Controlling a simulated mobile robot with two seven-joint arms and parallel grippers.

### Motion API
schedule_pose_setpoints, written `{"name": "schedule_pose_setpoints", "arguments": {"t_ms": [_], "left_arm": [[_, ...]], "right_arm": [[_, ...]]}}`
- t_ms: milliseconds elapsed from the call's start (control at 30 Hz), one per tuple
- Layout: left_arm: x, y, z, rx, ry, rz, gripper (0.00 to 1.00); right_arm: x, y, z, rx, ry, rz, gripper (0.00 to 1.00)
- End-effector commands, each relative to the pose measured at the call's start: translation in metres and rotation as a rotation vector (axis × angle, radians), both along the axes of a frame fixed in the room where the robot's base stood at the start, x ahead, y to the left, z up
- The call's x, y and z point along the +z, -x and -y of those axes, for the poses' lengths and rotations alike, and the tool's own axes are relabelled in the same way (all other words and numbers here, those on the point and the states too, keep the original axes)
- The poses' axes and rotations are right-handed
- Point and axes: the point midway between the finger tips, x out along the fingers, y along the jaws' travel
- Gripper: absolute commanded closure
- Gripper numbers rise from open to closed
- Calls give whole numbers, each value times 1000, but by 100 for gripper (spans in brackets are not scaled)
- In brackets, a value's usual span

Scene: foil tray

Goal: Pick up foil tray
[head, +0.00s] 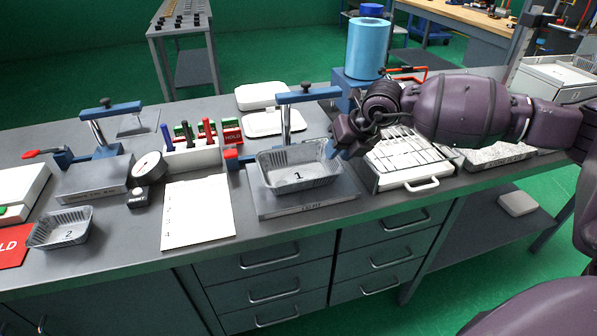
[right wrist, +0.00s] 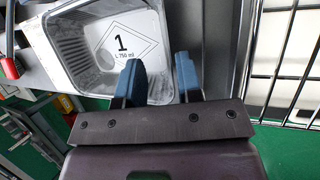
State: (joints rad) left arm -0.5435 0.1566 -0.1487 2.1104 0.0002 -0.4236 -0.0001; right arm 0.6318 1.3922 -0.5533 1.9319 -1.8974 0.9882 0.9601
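A silver foil tray marked 1 (head: 297,178) sits upright on the grey base plate (head: 305,201) of a blue-armed stand. It also shows in the right wrist view (right wrist: 85,70), with its label facing up. A second foil tray, marked 2 (head: 62,230), stands at the far left of the bench. My right gripper (head: 338,152) is at the right side of tray 1. In the right wrist view its blue fingers (right wrist: 160,80) are apart, with the tray's right rim between them. One finger overlaps the tray's inside, the other lies outside it. I cannot tell whether they touch it. My left gripper is not in view.
A wire rack (head: 405,158) is close on the right of tray 1. A paper sheet (head: 197,212), a round gauge (head: 150,168) and a pen holder (head: 193,155) stand to its left. White lids (head: 273,123) lie behind. The bench's front edge is close.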

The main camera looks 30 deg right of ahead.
Motion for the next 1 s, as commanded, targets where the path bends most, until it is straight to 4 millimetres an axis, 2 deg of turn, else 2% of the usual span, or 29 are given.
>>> {"name": "schedule_pose_setpoints", "arguments": {"t_ms": [33,200,500,733,1000], "left_arm": [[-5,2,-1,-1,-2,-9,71],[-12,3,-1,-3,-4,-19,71],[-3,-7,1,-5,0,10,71],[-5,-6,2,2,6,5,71],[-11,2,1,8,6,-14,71]], "right_arm": [[-11,-3,0,-1,0,-7,67],[-33,-13,-3,1,-3,-5,67],[-35,-16,-4,1,-2,0,67],[-35,-16,-4,1,-2,-1,100],[-35,-15,-4,1,-1,-2,100]]}}
